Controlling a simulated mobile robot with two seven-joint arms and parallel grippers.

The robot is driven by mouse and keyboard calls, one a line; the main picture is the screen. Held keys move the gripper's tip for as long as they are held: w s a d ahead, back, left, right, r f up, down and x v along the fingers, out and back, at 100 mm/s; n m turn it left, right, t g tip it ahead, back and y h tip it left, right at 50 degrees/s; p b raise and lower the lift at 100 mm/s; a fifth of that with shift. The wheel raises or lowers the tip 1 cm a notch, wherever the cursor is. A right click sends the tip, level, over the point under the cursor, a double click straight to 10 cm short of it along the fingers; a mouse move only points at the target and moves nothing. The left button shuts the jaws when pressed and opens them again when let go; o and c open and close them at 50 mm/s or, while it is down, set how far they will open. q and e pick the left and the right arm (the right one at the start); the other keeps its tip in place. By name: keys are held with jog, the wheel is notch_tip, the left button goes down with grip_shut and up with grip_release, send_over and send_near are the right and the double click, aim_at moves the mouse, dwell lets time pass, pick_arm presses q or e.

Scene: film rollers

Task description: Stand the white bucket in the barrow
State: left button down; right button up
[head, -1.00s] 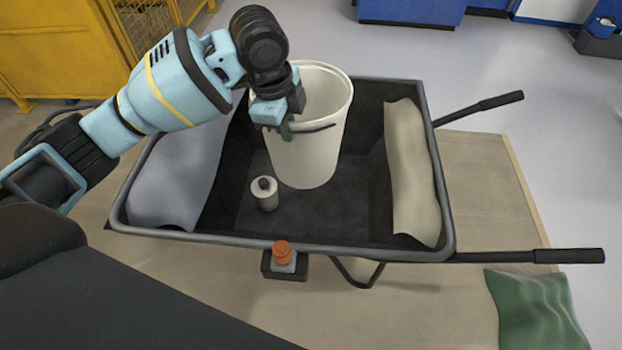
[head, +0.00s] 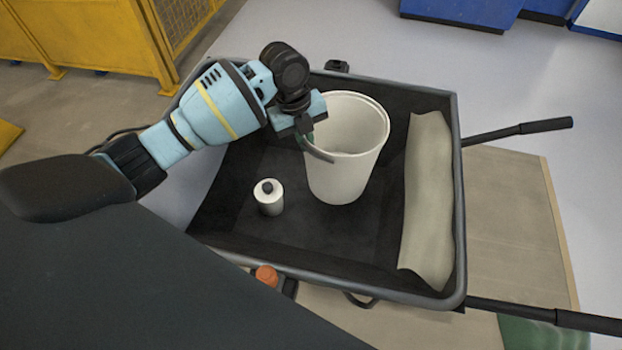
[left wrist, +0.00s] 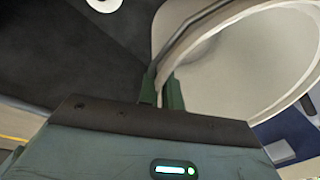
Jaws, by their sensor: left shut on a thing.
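The white bucket (head: 345,165) is upright inside the dark tray of the barrow (head: 462,215), right of the middle. Whether its base touches the tray floor is hard to tell. My left gripper (head: 306,138) is shut on the bucket at the left side of its rim, by the grey handle. In the left wrist view the fingers (left wrist: 162,95) meet at the rim and handle of the bucket (left wrist: 235,60). My right gripper is not in view.
A small white bottle (head: 269,198) stands in the tray left of the bucket. A beige sack (head: 430,200) lies along the tray's right side. An orange-topped item (head: 267,276) is at the near rim. Yellow caging (head: 100,40) stands back left.

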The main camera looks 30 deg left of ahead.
aim_at(308, 159)
pick_arm(q)
notch_tip(308, 159, down, 4)
jog(key=shift+b, duration=0.45)
jog(key=shift+f, duration=0.7)
notch_tip(308, 159, down, 4)
jog(key=shift+f+b, duration=0.1)
jog(key=shift+b, duration=0.55)
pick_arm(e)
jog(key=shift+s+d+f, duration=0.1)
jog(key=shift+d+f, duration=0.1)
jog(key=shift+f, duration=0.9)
pick_arm(q)
jog(key=shift+f, duration=0.1)
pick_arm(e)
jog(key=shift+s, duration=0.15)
pick_arm(q)
jog(key=c, duration=1.6)
grip_release()
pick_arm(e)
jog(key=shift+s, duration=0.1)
